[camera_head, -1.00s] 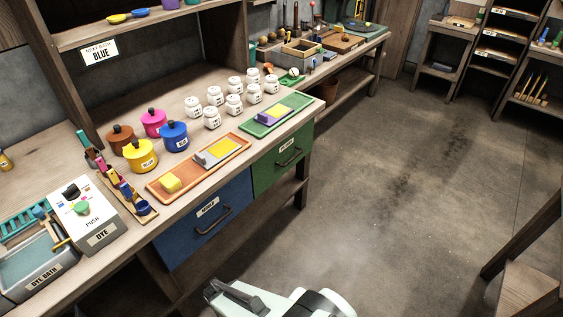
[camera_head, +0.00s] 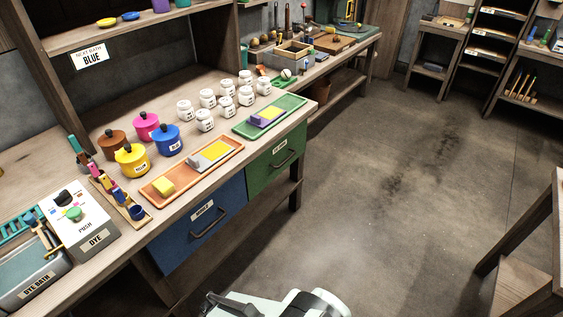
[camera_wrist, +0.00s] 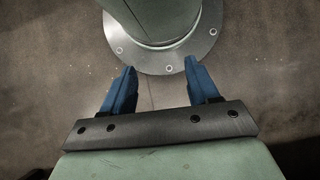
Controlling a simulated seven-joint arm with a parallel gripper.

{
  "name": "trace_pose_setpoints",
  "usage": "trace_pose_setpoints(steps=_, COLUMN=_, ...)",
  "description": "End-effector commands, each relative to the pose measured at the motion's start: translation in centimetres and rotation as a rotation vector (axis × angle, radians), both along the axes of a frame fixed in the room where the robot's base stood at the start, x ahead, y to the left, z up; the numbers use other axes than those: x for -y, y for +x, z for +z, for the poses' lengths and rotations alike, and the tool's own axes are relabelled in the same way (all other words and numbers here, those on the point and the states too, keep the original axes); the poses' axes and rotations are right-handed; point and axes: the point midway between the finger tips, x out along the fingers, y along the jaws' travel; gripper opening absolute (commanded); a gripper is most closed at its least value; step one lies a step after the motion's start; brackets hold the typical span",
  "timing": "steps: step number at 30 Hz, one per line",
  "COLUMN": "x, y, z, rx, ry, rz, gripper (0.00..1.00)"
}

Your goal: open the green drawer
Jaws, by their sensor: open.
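The green drawer (camera_head: 262,176) is in the workbench front, right of the blue drawer (camera_head: 190,229). It looks closed, nearly level with the bench front. Its dark bar handle (camera_head: 284,160) and a pale label (camera_head: 280,146) show. My gripper (camera_wrist: 160,85) shows in the wrist view with its two blue fingers apart, open and empty, above the floor and my own round base. In the head view only pale parts of my arm show at the bottom edge, well below and apart from the green drawer. The fingers are not clear there.
The bench top holds an orange tray (camera_head: 154,194), a green tray (camera_head: 297,101), several white jars (camera_head: 205,125) and coloured pots (camera_head: 168,140). Open floor (camera_head: 365,200) lies right of the drawers. A wooden stand (camera_head: 520,285) is at the lower right.

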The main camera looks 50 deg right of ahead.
Motion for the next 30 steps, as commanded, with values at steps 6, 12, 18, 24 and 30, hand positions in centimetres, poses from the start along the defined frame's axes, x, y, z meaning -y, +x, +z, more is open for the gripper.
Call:
trace_pose_setpoints(steps=6, x=2.6, y=0.6, z=0.3, rx=0.015, ry=-0.001, rz=-0.125, gripper=0.38)
trace_pose_setpoints(steps=12, x=5.6, y=1.8, z=0.9, rx=0.046, ry=-0.007, rz=-0.247, gripper=0.34)
trace_pose_setpoints(steps=18, x=9.1, y=3.0, z=1.4, rx=0.082, ry=-0.019, rz=-0.368, gripper=0.34)
trace_pose_setpoints(steps=24, x=13.3, y=4.1, z=2.0, rx=0.122, ry=-0.036, rz=-0.489, gripper=0.34)
trace_pose_setpoints(steps=30, x=18.1, y=4.9, z=2.5, rx=0.164, ry=-0.056, rz=-0.611, gripper=0.34)
